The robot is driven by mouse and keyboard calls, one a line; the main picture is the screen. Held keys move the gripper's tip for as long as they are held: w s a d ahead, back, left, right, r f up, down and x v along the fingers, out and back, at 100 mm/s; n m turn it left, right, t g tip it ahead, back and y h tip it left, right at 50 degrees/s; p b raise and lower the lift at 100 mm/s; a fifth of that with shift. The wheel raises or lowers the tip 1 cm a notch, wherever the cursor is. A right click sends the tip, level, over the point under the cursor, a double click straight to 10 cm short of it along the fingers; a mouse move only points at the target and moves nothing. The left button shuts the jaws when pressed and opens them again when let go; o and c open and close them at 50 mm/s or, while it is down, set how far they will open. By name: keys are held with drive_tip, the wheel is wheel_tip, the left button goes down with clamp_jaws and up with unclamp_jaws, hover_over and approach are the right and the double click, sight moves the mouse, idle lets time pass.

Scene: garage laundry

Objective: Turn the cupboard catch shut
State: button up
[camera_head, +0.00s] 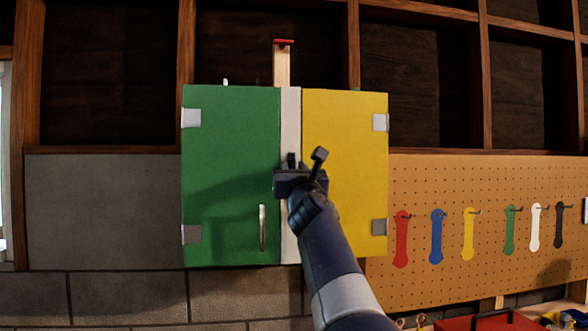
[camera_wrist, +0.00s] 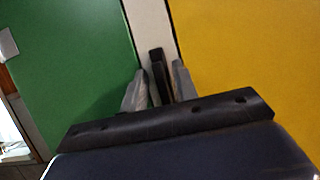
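The cupboard has a green door (camera_head: 230,150) on the left and a yellow door (camera_head: 345,130) on the right, with a white upright strip (camera_head: 291,120) between them. The dark catch (camera_wrist: 158,68) stands roughly in line with the strip in the wrist view. My gripper (camera_wrist: 160,85) is at the strip, its grey fingers on either side of the catch. Narrow gaps seem to show beside the catch, so the fingers look open; contact is unclear. In the head view my gripper (camera_head: 293,170) hides most of the catch. Both doors look closed.
A silver handle (camera_head: 263,228) is on the green door. A red-topped post (camera_head: 283,62) rises behind the cupboard. A pegboard (camera_head: 440,185) with several coloured tools hangs to the right. Dark wooden shelves are above.

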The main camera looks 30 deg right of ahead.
clamp_jaws()
drive_tip(key=shift+n+y+p, duration=0.35)
drive_tip(key=shift+n+y, duration=0.05)
drive_tip(key=shift+n, duration=0.2)
drive_tip(key=n+y+p, duration=0.1)
drive_tip(key=n+y, duration=0.1)
drive_tip(key=n, duration=0.2)
drive_tip(key=shift+p, duration=0.35)
drive_tip(key=n+g+y+p, duration=0.1)
drive_tip(key=n, duration=0.4)
drive_tip(key=n+g+y+p, duration=0.1)
drive_tip(key=n+y+p, duration=0.1)
drive_tip(key=n, duration=0.4)
drive_tip(key=f+n+g+y+p, duration=0.1)
drive_tip(key=n+y+p, duration=0.1)
drive_tip(key=n, duration=0.4)
drive_tip(key=shift+w+a+g, duration=0.15)
drive_tip(key=shift+a+g, duration=0.15)
drive_tip(key=shift+a, duration=0.1)
drive_tip(key=shift+y, duration=0.3)
